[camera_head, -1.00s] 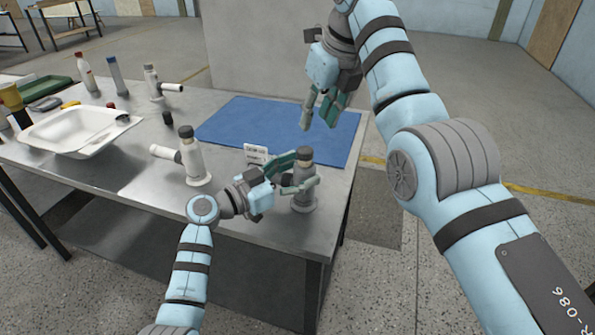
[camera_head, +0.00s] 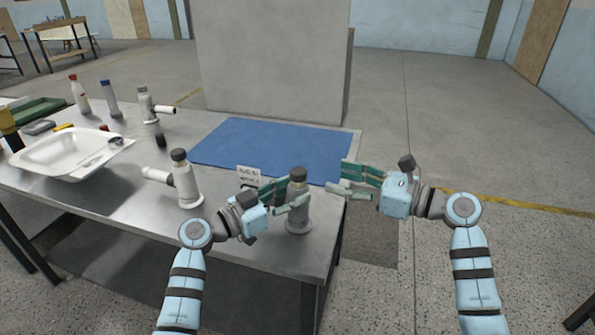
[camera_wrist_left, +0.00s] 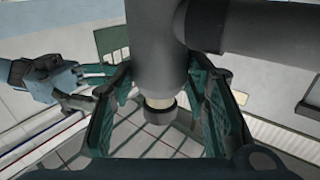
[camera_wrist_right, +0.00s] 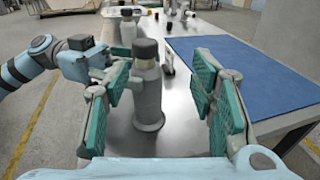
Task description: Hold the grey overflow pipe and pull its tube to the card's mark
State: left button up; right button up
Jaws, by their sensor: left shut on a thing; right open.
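The grey overflow pipe (camera_head: 297,218) stands upright near the table's front right corner, with a dark cap on top. It also shows in the left wrist view (camera_wrist_left: 158,62) and in the right wrist view (camera_wrist_right: 148,95). My left gripper (camera_head: 282,200) is shut on the pipe's body from the left. My right gripper (camera_head: 345,182) is open and empty to the right of the pipe, apart from it, its fingers pointing at it. The white card (camera_head: 250,176) with dark print stands just behind the pipe, partly hidden by my left gripper.
A white overflow pipe (camera_head: 184,180) with a side branch stands to the left, and another (camera_head: 147,106) further back. A blue mat (camera_head: 275,147) covers the table's back right. A white basin (camera_head: 62,155) and bottles are at the left. Bare metal lies between.

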aim_at(297, 170)
jog(key=shift+y, duration=0.4)
jog(key=x, duration=0.3)
jog(key=s+x, duration=0.1)
jog(key=x, duration=0.3)
jog(key=a+x, duration=0.1)
jog(key=x, duration=0.2)
jog(key=shift+s+a, duration=0.25)
jog(key=shift+a, duration=0.05)
grip_shut()
